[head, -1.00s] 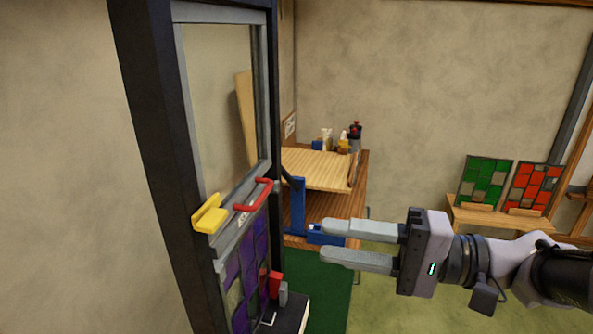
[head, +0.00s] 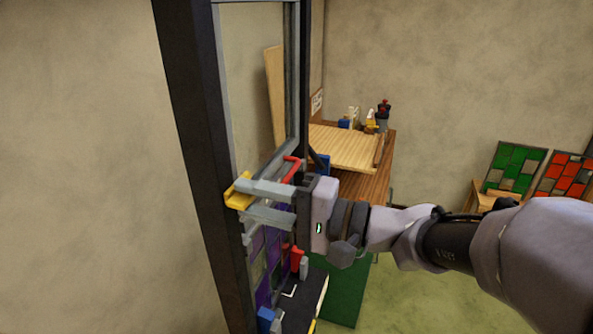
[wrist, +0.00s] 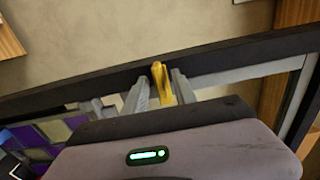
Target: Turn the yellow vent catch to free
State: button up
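The yellow vent catch (head: 238,192) sits on the dark upright of the panel frame, partly hidden behind my upper finger in the head view. My gripper (head: 242,202) is at the catch, its two fingers spread with a gap between them. In the wrist view the catch (wrist: 160,84) stands between the two fingertips of my gripper (wrist: 160,92), nearer the right finger. Whether a finger touches it I cannot tell. The red handle (head: 291,170) of the vent is just behind my fingers.
The dark frame (head: 197,130) rises close beside my fingers, with the leaded purple panel (head: 268,262) below. A wooden bench (head: 372,185) with bottles stands behind. Green and red panels (head: 514,168) are at the right. A red block (head: 297,259) is low by the frame.

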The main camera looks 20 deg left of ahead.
grip_shut()
jog(key=m, duration=0.3)
jog(key=shift+m, duration=0.3)
jog(key=m, duration=0.3)
jog(key=shift+m+p, duration=0.4)
jog(key=m+p, duration=0.3)
jog(key=m, duration=0.3)
jog(key=shift+r+p, duration=0.15)
jog(key=shift+p, duration=0.15)
jog(key=shift+m+p, duration=1.5)
jog(key=shift+m, duration=0.7)
